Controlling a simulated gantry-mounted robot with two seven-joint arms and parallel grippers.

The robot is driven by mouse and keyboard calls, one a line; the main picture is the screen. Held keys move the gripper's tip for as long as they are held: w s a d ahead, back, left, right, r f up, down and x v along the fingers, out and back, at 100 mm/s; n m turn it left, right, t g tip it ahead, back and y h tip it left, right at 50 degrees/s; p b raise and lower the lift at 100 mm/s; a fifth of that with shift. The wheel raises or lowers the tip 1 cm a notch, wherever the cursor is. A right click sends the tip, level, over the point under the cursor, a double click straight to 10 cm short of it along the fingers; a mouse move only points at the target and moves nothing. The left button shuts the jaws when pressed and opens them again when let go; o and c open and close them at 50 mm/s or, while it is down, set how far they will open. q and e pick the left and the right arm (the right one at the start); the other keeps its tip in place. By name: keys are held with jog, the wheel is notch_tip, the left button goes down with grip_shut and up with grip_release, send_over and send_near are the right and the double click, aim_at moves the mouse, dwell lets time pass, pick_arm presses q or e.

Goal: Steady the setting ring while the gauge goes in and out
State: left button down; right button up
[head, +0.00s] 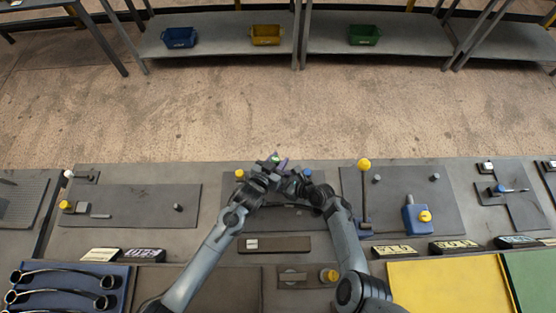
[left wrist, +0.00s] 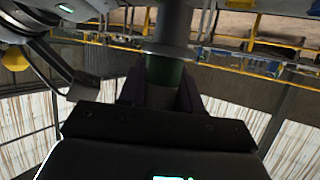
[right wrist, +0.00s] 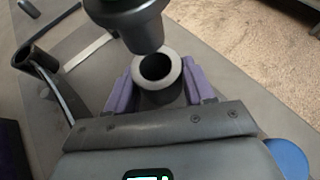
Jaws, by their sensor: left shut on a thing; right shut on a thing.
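My left gripper (head: 275,168) is shut on the gauge, a dark cylinder with a green band and a wider collar. The gauge (left wrist: 170,72) stands between its fingers (left wrist: 160,95) in the left wrist view. My right gripper (right wrist: 158,90) has purple fingers shut on the setting ring (right wrist: 139,80), a pale grey ring with a dark open hole. In the right wrist view a dark cylinder, seemingly the gauge (right wrist: 130,22), hangs just over the ring, with its end outside the hole. In the head view both grippers meet over the middle mat, and the right gripper (head: 307,182) hides the ring.
A yellow-topped lever (head: 364,164) and a blue box with a yellow knob (head: 418,217) stand to the right. A flat dark block (head: 277,244) lies in front of the grippers. Wrenches (head: 60,278) lie front left. Shelves with bins (head: 266,35) are across the floor.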

jog(key=o, duration=0.9)
pick_arm(q)
jog(key=shift+r, duration=0.15)
pick_arm(e)
jog(key=shift+r, duration=0.1)
